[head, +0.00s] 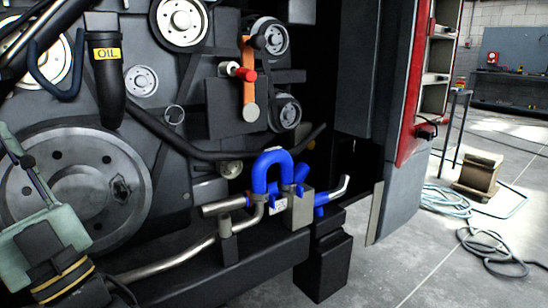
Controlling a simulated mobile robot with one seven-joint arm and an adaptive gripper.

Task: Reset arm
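Part of my arm (48,232) shows at the lower left of the head view, pale green-grey with a black section and a yellow ring near the bottom edge. It is in front of the large grey pulley wheel (85,185) and covers its lower left part. Whether it touches anything there I cannot tell.
The open engine bay fills the left and middle. A blue U-shaped hose (272,160) sits on metal pipes at its lower front. An orange lever (249,85) with a red knob is above. At right are floor hoses (490,245), a wooden block (478,180) and clear floor.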

